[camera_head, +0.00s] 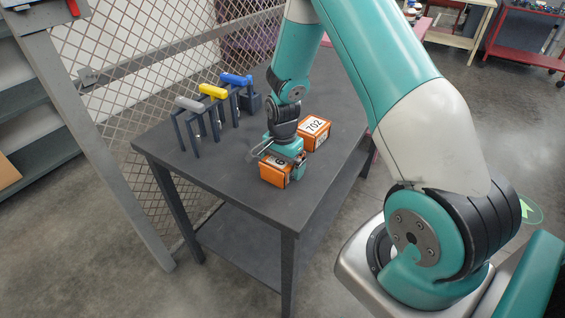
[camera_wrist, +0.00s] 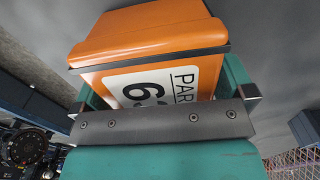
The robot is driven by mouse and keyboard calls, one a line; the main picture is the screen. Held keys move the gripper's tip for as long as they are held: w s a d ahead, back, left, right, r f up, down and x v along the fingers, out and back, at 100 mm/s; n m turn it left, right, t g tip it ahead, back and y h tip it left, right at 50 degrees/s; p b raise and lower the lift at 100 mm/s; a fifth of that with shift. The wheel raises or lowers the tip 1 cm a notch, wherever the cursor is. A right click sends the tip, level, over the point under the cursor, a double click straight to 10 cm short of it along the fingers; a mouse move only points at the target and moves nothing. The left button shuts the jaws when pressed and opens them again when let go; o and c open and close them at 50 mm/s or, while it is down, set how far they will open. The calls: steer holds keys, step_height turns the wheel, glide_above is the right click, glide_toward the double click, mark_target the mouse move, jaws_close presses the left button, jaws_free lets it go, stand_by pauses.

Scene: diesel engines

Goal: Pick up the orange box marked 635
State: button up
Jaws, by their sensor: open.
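An orange box with a white label (camera_head: 273,174) sits near the front of the dark table, partly covered by my gripper. The wrist view shows the box (camera_wrist: 150,40) close up, its label reading "PAR" and a "6" followed by a partly hidden digit. My gripper (camera_head: 283,158) is over this box, pointing down. In the wrist view its teal fingers (camera_wrist: 163,88) stand on either side of the box, open. I cannot tell whether they touch its sides. A second orange box marked 702 (camera_head: 314,132) stands just behind and to the right.
The dark table (camera_head: 235,195) has a lower shelf. Grey (camera_head: 188,103), yellow (camera_head: 213,91) and blue (camera_head: 236,79) handled tools hang on dark stands at the table's left back. A mesh fence (camera_head: 135,85) runs along the left. The table's front left is clear.

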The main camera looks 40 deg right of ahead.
steer(key=shift+f, duration=0.35)
steer(key=c, duration=0.9)
steer(key=shift+r, duration=0.1)
steer(key=shift+c, duration=0.7)
